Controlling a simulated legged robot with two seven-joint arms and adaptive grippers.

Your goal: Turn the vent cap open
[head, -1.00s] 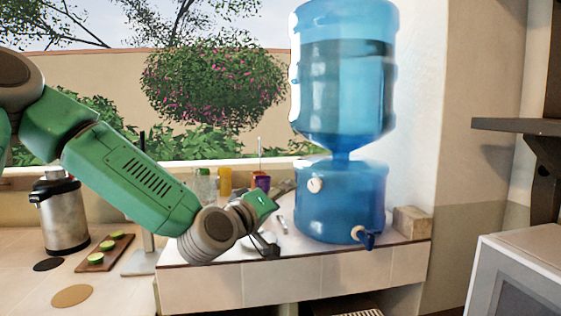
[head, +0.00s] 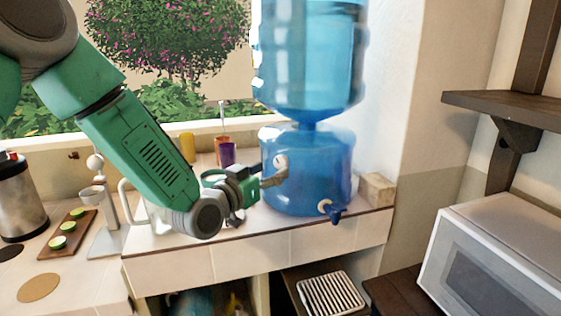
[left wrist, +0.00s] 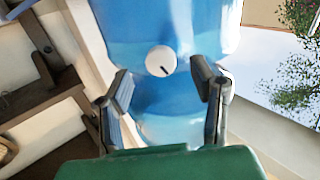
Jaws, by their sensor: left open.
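The vent cap (head: 281,162) is a small white round knob on the upper left of the blue water dispenser base (head: 318,170). In the left wrist view the vent cap (left wrist: 161,60) shows a short dark mark on its face. My left gripper (head: 277,172) is at the vent cap in the head view. In the left wrist view its two fingers (left wrist: 162,85) are spread wide, with the cap centred between and just beyond them, not gripped. A blue tap (head: 332,210) sticks out low on the dispenser front. My right gripper is not in view.
The dispenser stands on a tiled counter (head: 235,262) with a stone block (head: 376,189) beside it. A microwave (head: 495,265) and a wooden shelf (head: 510,108) are at the right.

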